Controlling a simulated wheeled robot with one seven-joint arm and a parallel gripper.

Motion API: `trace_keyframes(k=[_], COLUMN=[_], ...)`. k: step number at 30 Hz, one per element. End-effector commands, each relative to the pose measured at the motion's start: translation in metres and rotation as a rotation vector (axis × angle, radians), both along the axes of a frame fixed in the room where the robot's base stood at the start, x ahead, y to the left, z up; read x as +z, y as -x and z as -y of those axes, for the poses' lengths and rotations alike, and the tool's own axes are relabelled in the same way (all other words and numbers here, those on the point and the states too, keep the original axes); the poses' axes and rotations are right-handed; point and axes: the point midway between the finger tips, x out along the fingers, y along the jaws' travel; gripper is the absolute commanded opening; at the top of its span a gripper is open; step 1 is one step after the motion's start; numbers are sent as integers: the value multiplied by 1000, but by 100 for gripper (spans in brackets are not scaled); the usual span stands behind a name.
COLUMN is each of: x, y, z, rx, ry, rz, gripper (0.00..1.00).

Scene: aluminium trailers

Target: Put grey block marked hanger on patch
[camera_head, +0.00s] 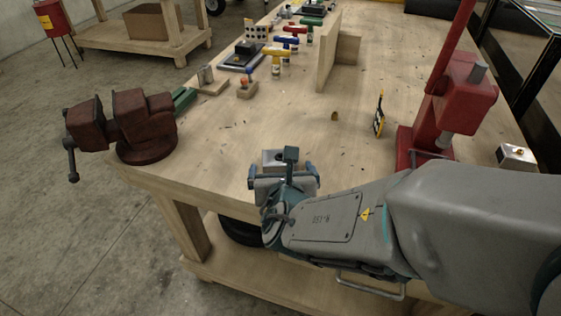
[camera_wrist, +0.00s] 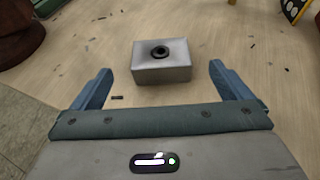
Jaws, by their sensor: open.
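A grey block (camera_wrist: 161,73) with a dark round ring on top sits on the wooden workbench in the wrist view. It also shows in the head view (camera_head: 270,156), partly hidden by my gripper. My gripper (camera_head: 283,174) is open and empty at the near end of the bench. In the wrist view its two blue fingers are apart, with the block ahead of and between their tips. Another silver-grey block (camera_head: 516,158) with a small brownish top part stands at the right edge. I cannot read a hanger mark on either block. I cannot make out the patch for certain.
A red-brown vise (camera_head: 145,122) is at the left corner and a red press (camera_head: 425,143) at the right. A black-and-yellow upright piece (camera_head: 379,115) stands left of the press. A wooden upright board (camera_head: 327,55) and several tools stand farther back. The bench middle is mostly clear.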

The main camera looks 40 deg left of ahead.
Motion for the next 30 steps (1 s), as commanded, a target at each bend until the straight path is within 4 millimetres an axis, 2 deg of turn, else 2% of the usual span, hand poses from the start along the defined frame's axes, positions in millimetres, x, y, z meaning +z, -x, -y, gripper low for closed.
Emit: trace_keyframes(k=[4,10,19,22,23,26,29,30], x=[10,14,15,17,18,22,27,27], y=[16,26,28,19,13,-17,-52,-63], z=[12,21,23,31,37,72,128,153], rx=[1,0,-1,-49,-81,-263,-537,-657], ry=[-2,-1,0,-18,-30,-105,-231,-291], rz=[1,-1,0,-16,-27,-87,-172,-208], gripper=[98,98,98,98,98,98,98,98])
